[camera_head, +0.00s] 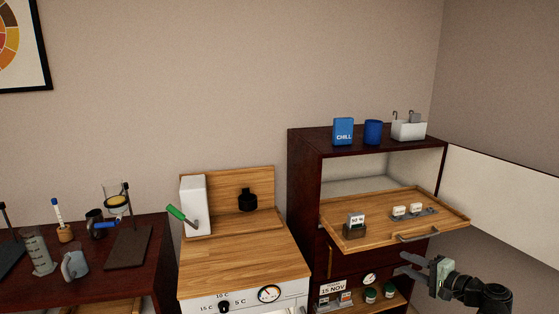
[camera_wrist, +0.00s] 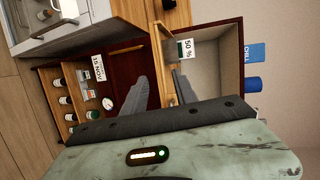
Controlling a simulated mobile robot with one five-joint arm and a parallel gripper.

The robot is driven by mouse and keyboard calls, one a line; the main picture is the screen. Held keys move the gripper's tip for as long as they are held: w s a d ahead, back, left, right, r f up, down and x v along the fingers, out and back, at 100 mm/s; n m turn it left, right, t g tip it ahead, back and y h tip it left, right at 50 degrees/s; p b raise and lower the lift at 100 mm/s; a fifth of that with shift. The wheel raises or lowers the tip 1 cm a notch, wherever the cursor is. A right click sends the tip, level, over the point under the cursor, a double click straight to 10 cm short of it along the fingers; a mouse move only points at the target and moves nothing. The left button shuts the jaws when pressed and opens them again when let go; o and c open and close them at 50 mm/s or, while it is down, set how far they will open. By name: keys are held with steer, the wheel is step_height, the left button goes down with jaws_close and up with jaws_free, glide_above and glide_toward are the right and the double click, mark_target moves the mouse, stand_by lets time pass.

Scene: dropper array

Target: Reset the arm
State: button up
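My gripper (camera_head: 411,264) is at the lower right of the head view, in front of the dark cabinet and a little below the pulled-out wooden tray drawer (camera_head: 452,218). In the wrist view my gripper (camera_wrist: 160,65) shows two dark fingers standing apart with nothing held between them. The drawer's handle (camera_head: 418,236) is just above the gripper in the head view and looks free of the fingers. My arm reaches in from the lower right corner.
The dark cabinet (camera_head: 304,190) carries a blue CHILL box (camera_head: 343,131), a blue cup (camera_head: 373,132) and a white container (camera_head: 409,130) on top. A white panel (camera_head: 505,196) stands open at right. A lower shelf (camera_head: 392,303) holds jars. A wooden-topped unit (camera_head: 240,262) stands at left.

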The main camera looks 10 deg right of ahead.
steer(key=w+a+f+n+g+y, duration=0.1)
steer(key=a+f+n+g, duration=0.2)
steer(key=a, duration=0.7)
steer(key=w+a+f+n+g, duration=0.1)
steer(key=a+f+n+g, duration=0.15)
steer(key=a, duration=0.85)
steer(key=w+a+f+n+g+y, duration=0.1)
steer(key=a+f+n+g, duration=0.25)
steer(key=a, duration=0.65)
steer(key=s+a+f+n+g+h, duration=0.3)
steer(key=s+a+f+g+h, duration=0.1)
steer(key=s+a+f, duration=0.3)
steer(key=s+d+f+g+h, duration=0.1)
steer(key=d+h, duration=0.3)
steer(key=d, duration=0.5)
steer(key=shift+s+f+n+h, duration=0.3)
steer(key=shift+f+n, duration=0.1)
steer(key=shift+f, duration=0.4)
